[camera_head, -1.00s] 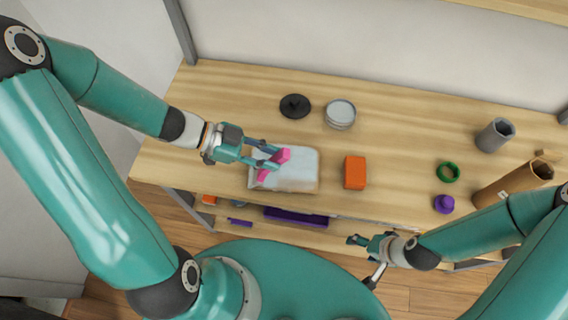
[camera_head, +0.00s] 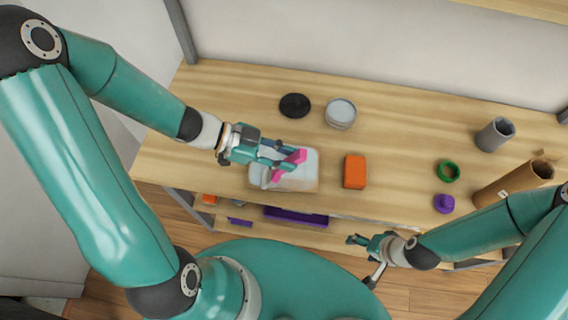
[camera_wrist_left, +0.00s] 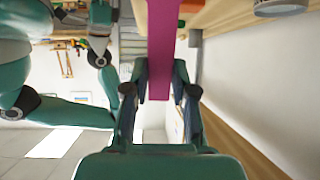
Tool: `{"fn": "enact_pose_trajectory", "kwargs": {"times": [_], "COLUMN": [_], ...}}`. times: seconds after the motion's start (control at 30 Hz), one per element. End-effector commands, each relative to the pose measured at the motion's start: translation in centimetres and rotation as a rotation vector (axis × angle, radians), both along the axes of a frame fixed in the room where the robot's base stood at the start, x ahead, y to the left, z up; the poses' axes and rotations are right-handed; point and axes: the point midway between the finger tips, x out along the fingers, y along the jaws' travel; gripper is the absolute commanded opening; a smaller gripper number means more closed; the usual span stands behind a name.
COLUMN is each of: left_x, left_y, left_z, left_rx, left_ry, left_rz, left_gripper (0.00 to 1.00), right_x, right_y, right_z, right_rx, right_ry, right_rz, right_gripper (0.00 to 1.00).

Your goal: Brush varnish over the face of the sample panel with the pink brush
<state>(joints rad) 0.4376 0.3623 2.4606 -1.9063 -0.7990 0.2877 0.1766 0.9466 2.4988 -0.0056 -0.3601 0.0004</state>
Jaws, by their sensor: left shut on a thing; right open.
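The pink brush (camera_head: 290,165) is held in my left gripper (camera_head: 283,158), which is shut on it. The left wrist view also shows the pink brush (camera_wrist_left: 162,45) between the fingers of my left gripper (camera_wrist_left: 160,88). The sample panel (camera_head: 300,181) is a pale, whitish block lying near the shelf's front edge. The brush and gripper are over its upper left part and hide some of it. Whether the brush touches the face cannot be told. My right gripper (camera_head: 358,241) is open and empty in front of the shelf, at lower right.
A round open can (camera_head: 340,113) and a black disc (camera_head: 295,106) stand behind the panel. An orange block (camera_head: 355,171) is right of it. Further right are a green ring (camera_head: 448,172), a purple knob (camera_head: 444,204), a grey cup (camera_head: 495,135) and a brown tube (camera_head: 514,184).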

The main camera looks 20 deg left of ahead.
Motion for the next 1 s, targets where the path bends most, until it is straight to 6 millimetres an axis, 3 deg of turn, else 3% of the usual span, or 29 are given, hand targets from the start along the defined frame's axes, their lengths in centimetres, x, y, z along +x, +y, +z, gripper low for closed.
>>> {"fn": "enact_pose_trajectory", "kwargs": {"times": [0.27, 1.0], "left_x": [0.9, 0.9], "left_y": [-3.1, -3.0], "left_z": [0.0, 0.0], "left_rx": [-0.001, -0.001], "left_ry": [0.0, 0.0], "left_rz": [-0.005, -0.001], "left_gripper": [0.0, 0.0], "right_x": [0.0, 0.0], "right_y": [0.0, 0.0], "right_z": [-0.4, 0.1], "right_rx": [0.0, 0.0], "right_ry": [0.0, 0.0], "right_rz": [0.0, 0.0], "right_gripper": [0.73, 0.73]}}
